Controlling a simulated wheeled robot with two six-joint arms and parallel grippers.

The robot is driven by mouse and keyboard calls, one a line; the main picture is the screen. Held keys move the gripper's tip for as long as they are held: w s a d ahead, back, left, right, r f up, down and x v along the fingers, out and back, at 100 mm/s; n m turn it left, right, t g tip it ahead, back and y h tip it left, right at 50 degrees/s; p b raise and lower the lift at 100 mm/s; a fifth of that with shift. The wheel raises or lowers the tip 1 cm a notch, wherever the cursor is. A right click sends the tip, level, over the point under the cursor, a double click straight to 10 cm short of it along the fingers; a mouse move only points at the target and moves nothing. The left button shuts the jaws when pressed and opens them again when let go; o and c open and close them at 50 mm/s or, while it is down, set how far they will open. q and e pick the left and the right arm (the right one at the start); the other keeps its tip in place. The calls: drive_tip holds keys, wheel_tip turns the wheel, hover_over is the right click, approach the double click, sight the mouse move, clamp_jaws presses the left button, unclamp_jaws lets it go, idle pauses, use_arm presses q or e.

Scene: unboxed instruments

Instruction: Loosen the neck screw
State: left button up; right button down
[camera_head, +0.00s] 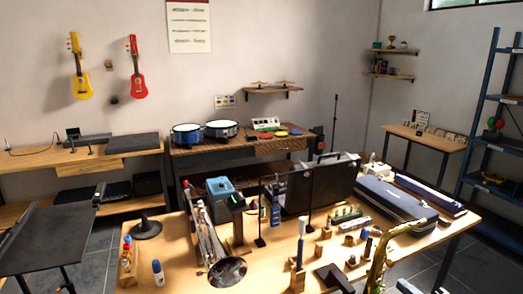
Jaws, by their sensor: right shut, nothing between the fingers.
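A golden saxophone (378,266) stands upright near the front right of the wooden table (185,265), its lower part cut off by the picture's bottom edge. Its curved neck (405,226) reaches up to the right. The neck screw is too small to make out where the neck meets the body. My right gripper (408,287) shows only as a small grey part at the bottom edge, right of the saxophone and apart from its neck. It is shut and empty. My left gripper is out of view.
Small wooden blocks, bottles and a dark flat piece (335,278) lie left of the saxophone. A blue-grey case (395,200) and an open black case (320,185) lie behind. A music stand (55,235) stands left.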

drive_tip(key=shift+s+d, duration=0.1)
drive_tip(key=shift+s, duration=0.15)
drive_tip(key=m+p, duration=0.5)
drive_tip(key=m, duration=0.7)
approach(380, 251)
drive_tip(key=x, duration=0.3)
drive_tip(key=shift+w+a, duration=0.2)
drive_tip(key=shift+w, duration=0.35)
drive_tip(key=shift+d+f, duration=0.15)
drive_tip(key=shift+f, duration=0.25)
